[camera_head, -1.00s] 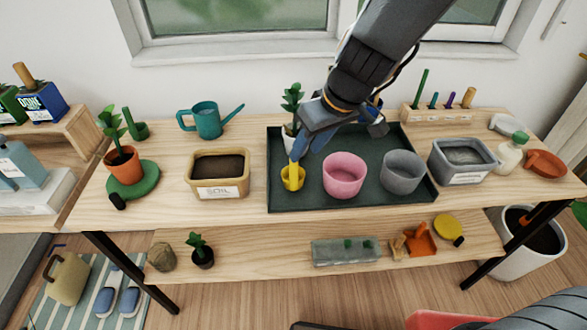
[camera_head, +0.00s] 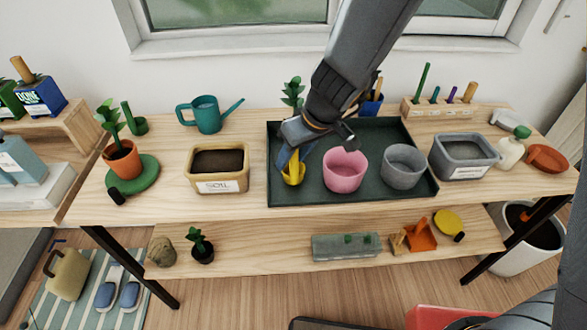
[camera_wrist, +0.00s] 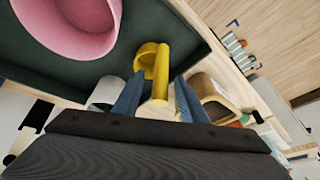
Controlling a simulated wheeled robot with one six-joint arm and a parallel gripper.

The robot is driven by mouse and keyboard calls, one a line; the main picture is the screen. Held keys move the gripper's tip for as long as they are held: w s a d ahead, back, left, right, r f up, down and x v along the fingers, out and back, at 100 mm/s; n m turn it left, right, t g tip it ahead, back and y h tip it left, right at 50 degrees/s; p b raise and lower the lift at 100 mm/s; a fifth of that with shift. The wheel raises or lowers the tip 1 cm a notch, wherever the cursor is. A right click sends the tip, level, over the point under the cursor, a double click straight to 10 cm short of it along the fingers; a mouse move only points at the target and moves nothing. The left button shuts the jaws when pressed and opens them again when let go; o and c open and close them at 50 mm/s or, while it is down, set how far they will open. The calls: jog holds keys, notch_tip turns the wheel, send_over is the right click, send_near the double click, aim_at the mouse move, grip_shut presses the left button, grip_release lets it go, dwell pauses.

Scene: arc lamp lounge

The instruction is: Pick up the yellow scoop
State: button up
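The yellow scoop (camera_head: 293,175) stands at the left side of the dark green tray (camera_head: 278,200), left of the pink pot (camera_head: 345,172). My gripper (camera_head: 291,158) is above it, pointing down, with its blue fingers at the scoop's upper part. In the wrist view, the scoop (camera_wrist: 161,70) shows its handle pointing toward the gripper, with the cup behind. The handle lies between the two fingers of my gripper (camera_wrist: 158,90), with a small gap on each side. The gripper is open around it. The fingers hide part of the scoop in the head view.
A grey pot (camera_head: 403,168) stands right of the pink pot. The soil box (camera_head: 218,182) is left of the tray. A potted plant (camera_head: 292,92) is behind my gripper, partly hidden. A watering can (camera_head: 206,115) stands at the back.

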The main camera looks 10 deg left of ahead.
grip_shut()
notch_tip(320, 180, up, 10)
jog(key=p, duration=0.2)
jog(key=shift+p, duration=0.3)
